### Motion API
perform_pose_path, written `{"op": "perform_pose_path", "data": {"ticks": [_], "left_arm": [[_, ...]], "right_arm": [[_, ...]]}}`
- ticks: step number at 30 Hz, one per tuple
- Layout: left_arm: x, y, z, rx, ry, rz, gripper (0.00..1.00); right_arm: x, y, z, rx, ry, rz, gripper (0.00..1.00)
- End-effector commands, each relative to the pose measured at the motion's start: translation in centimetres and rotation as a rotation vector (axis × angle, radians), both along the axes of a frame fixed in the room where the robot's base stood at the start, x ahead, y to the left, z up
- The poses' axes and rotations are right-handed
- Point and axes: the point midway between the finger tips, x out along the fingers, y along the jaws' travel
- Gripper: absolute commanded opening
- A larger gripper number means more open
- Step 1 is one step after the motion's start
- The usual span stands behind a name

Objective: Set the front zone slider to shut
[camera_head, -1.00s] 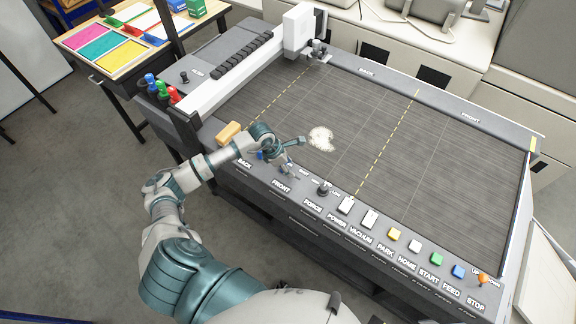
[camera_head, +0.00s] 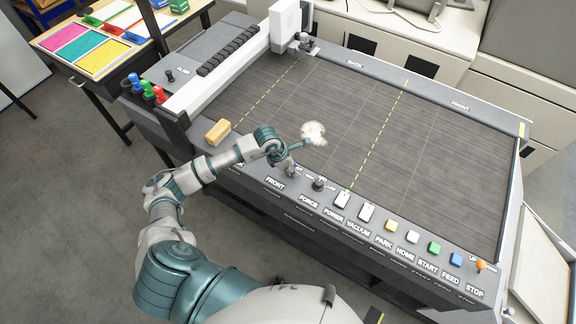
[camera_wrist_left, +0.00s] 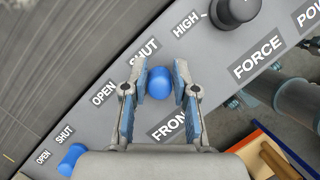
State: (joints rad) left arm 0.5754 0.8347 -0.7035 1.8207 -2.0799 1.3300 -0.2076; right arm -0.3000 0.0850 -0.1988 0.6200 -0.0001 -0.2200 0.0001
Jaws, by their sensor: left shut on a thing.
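The front zone slider is a blue knob (camera_wrist_left: 160,83) above the FRONT label in the left wrist view. It stands nearer the SHUT label (camera_wrist_left: 145,52) than the OPEN label (camera_wrist_left: 103,92). My left gripper (camera_wrist_left: 161,82) has a finger on each side of the knob and is shut on it. In the head view my left gripper (camera_head: 293,172) is at the panel's FRONT label, and it mostly hides the knob. Another blue knob (camera_wrist_left: 72,158), with its own OPEN and SHUT labels, is at the lower left of the wrist view. My right gripper is not in view.
A black FORCE knob (camera_head: 319,184) is just right of my gripper, followed by white switches and coloured buttons along the panel. A wooden block (camera_head: 217,132) lies to the left. A pale patch (camera_head: 313,132) is on the dark bed (camera_head: 420,130) behind the gripper.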

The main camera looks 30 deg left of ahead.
Motion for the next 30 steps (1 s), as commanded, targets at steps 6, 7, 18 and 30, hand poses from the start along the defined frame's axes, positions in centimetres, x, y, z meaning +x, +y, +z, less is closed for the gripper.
{"op": "perform_pose_path", "data": {"ticks": [6,7,18,30], "left_arm": [[-0.7,-0.1,-0.9,0.004,0.026,-0.005,0.43],[-0.7,-0.1,-0.8,0.004,0.025,-0.005,0.5],[-0.4,0.0,-0.1,0.001,0.012,-0.003,0.55],[-2.3,2.5,7.0,0.002,0.011,-0.003,0.55]], "right_arm": [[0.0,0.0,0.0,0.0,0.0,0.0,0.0],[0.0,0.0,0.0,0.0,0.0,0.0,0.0],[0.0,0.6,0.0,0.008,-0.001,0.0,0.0],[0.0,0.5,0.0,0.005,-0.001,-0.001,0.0]]}}
